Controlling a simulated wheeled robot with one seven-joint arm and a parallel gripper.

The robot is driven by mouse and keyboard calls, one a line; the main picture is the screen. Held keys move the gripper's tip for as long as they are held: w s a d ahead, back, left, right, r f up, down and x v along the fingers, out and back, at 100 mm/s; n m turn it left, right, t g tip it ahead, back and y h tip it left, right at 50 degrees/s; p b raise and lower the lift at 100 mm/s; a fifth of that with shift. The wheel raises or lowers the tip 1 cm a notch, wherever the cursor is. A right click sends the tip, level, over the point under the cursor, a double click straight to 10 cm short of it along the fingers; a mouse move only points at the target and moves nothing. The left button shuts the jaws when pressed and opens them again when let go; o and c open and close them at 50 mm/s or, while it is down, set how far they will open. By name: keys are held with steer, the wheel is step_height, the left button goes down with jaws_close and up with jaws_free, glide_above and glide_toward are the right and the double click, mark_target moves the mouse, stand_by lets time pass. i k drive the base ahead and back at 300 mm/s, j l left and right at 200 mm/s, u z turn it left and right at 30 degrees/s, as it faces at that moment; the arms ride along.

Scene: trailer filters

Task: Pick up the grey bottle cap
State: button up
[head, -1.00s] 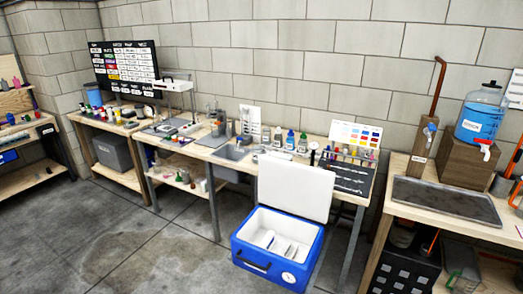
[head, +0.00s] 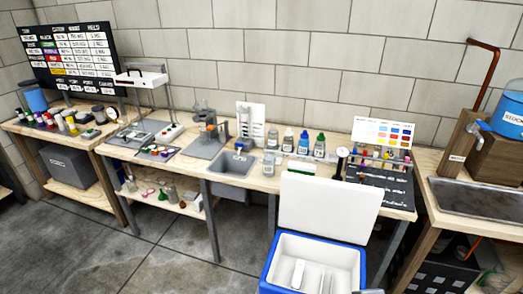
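I cannot pick out a loose grey bottle cap for certain at this size. A group of small bottles stands on the wooden bench (head: 226,178) to the right of the sink. Among them are a blue-capped bottle (head: 303,144) and a green-capped bottle (head: 320,146). A small clear bottle (head: 268,166) stands in front of them, near the sink's right edge. Several small coloured items lie on a dark mat (head: 143,152) left of the sink; they are too small to identify.
An open blue cooler (head: 268,275) with a raised white lid (head: 328,208) stands on the floor before the bench's right part. The sink (head: 231,165) is set into the bench. A lower shelf (head: 165,203) holds small bottles. Floor (head: 130,260) at front left is clear.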

mark_target(269, 159)
steer(key=i+j, duration=0.2)
steer(key=j, duration=0.15)
steer(key=i+j+z, duration=0.1)
steer(key=j, duration=0.3)
steer(key=i+j+z, duration=0.1)
steer(key=i+j, duration=0.35)
steer(key=j, duration=0.3)
steer(key=i+j+z, duration=0.1)
steer(key=j, duration=0.3)
steer(key=i+j+z, duration=0.1)
steer(key=i, duration=0.4)
steer(key=i+j+z, duration=0.1)
steer(key=i+j, duration=0.2)
steer(key=i, duration=0.2)
steer(key=i+j+z, duration=0.1)
steer(key=i+j, duration=0.2)
steer(key=i, duration=0.2)
